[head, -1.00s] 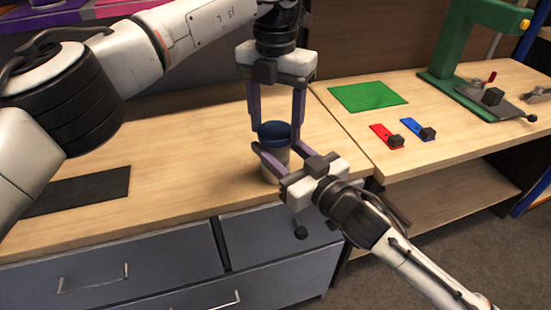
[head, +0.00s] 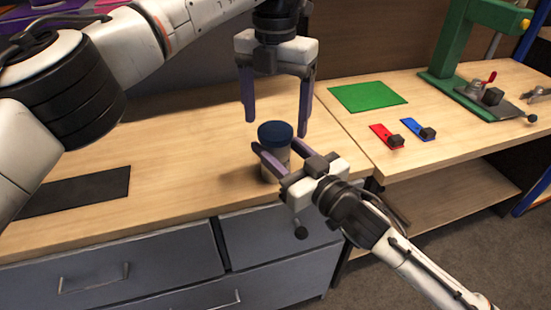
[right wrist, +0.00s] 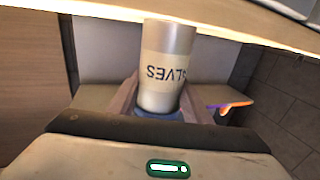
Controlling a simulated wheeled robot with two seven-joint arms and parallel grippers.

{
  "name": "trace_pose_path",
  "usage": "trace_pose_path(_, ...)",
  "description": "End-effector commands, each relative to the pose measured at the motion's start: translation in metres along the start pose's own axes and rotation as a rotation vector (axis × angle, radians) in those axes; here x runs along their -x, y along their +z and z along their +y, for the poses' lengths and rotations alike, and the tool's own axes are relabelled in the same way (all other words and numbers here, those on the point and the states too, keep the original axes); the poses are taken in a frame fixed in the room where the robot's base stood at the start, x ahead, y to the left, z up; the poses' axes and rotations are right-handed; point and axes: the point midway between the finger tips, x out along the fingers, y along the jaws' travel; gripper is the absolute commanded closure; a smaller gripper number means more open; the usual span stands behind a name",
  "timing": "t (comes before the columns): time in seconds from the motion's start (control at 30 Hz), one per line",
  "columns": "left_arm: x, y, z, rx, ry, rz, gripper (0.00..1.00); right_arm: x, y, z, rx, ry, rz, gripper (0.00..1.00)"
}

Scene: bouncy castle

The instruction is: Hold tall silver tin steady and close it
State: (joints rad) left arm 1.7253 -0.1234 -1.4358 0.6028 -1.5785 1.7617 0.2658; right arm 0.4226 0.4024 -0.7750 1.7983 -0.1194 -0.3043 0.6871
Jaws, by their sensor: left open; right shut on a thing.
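The tall silver tin (head: 270,168) stands upright on the wooden worktop near its front edge. A dark blue lid (head: 275,134) sits on top of it and looks level. In the right wrist view the tin (right wrist: 166,62) appears upside down, with a pale label reading "VALVES" and the blue lid (right wrist: 158,115) at the bottom. My right gripper (head: 277,150) is shut around the tin's side, just below the lid. My left gripper (head: 276,122) is open and empty, pointing down above the lid, with one finger either side. The tin's lower right is hidden by my right gripper.
A black mat (head: 75,190) lies on the left of the worktop. On the right worktop are a green mat (head: 367,97), a red piece (head: 384,136), a blue piece (head: 416,129) and a green press (head: 455,50).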

Motion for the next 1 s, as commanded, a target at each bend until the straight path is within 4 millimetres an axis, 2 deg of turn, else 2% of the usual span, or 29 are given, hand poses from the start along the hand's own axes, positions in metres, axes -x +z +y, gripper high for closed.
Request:
trace_pose_path(0.13,0.030,0.001,-0.001,0.002,0.002,-0.004,0.22,0.000,0.001,0.000,0.000,0.000,-0.001,1.00)
trace_pose_path(0.3,0.049,0.000,-0.001,0.000,0.001,-0.001,0.22,0.000,0.001,0.000,0.000,0.000,-0.001,1.00)
trace_pose_path(0.47,0.056,0.000,-0.001,-0.001,0.000,0.000,0.22,0.000,0.001,0.000,0.000,0.000,-0.001,1.00)
trace_pose_path(0.73,0.057,0.000,-0.001,-0.001,0.000,0.000,0.22,0.000,0.000,0.000,0.000,0.000,-0.001,1.00)
trace_pose_path(0.77,0.057,0.000,-0.001,-0.001,0.000,0.000,0.22,0.000,0.000,0.000,0.000,0.000,-0.001,0.51)
trace_pose_path(0.87,0.057,0.000,0.000,-0.001,0.000,0.000,0.22,0.000,0.000,0.000,0.000,0.000,-0.001,0.34)
trace_pose_path(1.0,0.057,0.000,0.000,-0.001,0.000,0.000,0.22,0.000,0.000,0.000,0.000,0.000,-0.001,0.34)
